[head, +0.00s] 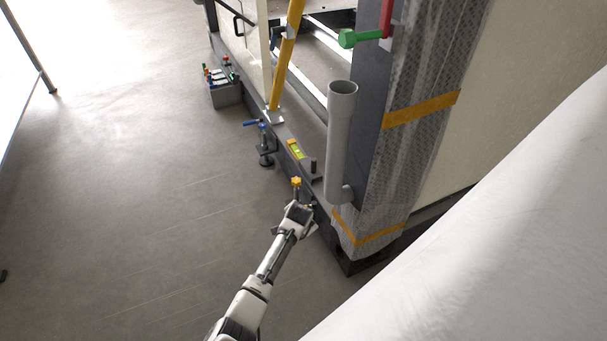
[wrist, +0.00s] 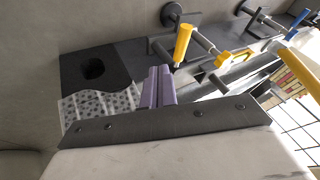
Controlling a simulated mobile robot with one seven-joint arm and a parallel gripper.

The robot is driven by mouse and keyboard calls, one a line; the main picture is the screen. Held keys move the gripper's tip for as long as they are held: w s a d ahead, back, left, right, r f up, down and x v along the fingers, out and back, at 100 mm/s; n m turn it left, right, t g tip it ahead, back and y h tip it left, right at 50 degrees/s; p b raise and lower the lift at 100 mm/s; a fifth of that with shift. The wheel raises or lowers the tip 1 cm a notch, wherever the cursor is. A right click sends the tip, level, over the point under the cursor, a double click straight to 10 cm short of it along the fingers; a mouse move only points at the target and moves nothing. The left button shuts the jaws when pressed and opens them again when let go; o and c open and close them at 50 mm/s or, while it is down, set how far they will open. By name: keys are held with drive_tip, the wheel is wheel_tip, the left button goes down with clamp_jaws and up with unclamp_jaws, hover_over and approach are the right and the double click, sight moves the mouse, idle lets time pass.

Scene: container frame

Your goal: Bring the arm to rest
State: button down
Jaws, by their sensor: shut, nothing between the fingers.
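My arm reaches up from the bottom of the head view, stretched out toward the dark lower rail of the container frame (head: 325,199). My gripper (head: 309,207) is at the rail, just below a small yellow-topped piece and left of the grey post. In the wrist view the two purple-grey fingers (wrist: 158,86) are together, with nothing between them. A yellow handle (wrist: 182,45) is just beyond the fingertips in that view. I cannot tell whether the gripper touches the rail.
A grey tube (head: 342,140) stands by the post. A blue-handled clamp (head: 262,140), a yellow level (head: 295,149) and a grey tool box (head: 225,94) are along the rail. A white surface (head: 490,240) fills the lower right. Open floor (head: 130,190) is at left.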

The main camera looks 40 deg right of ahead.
drive_tip(key=shift+p+v, duration=2.2)
drive_tip(key=shift+p, duration=0.1)
drive_tip(key=shift+w+a, duration=0.1)
drive_tip(key=shift+w, duration=0.05)
